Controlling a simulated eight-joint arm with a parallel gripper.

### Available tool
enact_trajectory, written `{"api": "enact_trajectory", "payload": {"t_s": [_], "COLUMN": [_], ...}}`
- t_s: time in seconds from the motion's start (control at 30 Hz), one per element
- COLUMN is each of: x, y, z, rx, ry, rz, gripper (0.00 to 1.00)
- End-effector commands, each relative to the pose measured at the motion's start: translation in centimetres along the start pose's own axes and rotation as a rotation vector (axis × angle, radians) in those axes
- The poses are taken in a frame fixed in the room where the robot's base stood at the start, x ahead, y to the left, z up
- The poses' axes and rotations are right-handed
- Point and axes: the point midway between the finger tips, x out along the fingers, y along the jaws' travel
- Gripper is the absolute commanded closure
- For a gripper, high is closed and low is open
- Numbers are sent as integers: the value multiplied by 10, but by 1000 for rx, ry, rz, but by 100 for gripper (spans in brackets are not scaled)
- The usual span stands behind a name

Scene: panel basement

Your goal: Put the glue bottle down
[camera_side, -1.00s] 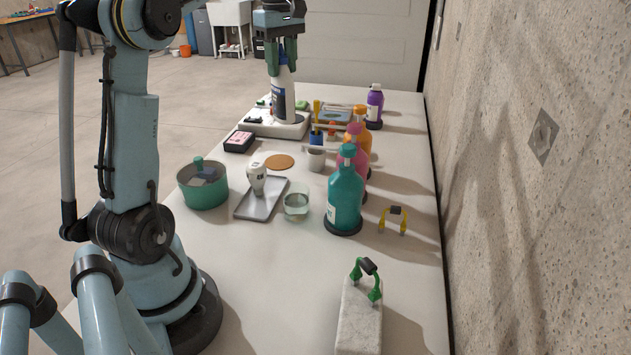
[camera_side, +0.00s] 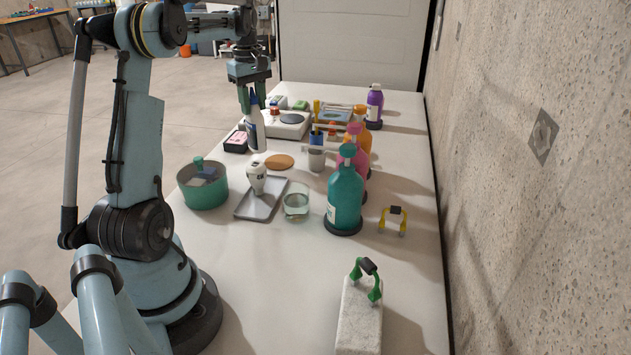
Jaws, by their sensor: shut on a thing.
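The glue bottle (camera_side: 256,130), white with a dark blue label, hangs upright in my gripper (camera_side: 254,98), which is shut on its upper part. The bottle's lower end shows between the black box with a pink inside (camera_side: 236,141) and the round cork disc (camera_side: 280,161). I cannot tell whether its base touches the table or is a little above it.
A white scale-like device (camera_side: 291,121) stands behind. A green pot (camera_side: 204,186), a grey tray (camera_side: 261,205) with a white bulb-like item (camera_side: 257,178), a glass (camera_side: 296,203) and a teal bottle (camera_side: 345,197) stand nearer. The table's near middle is clear.

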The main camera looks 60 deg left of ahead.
Motion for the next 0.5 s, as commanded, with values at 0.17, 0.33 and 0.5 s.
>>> {"api": "enact_trajectory", "payload": {"t_s": [0.17,0.33,0.5], "x": [8,31,44], "y": [-2,-2,-2], "z": [-8,-8,-7], "rx": [2,1,1], "ry": [0,1,2], "rz": [0,0,0], "gripper": [100,100,100]}}
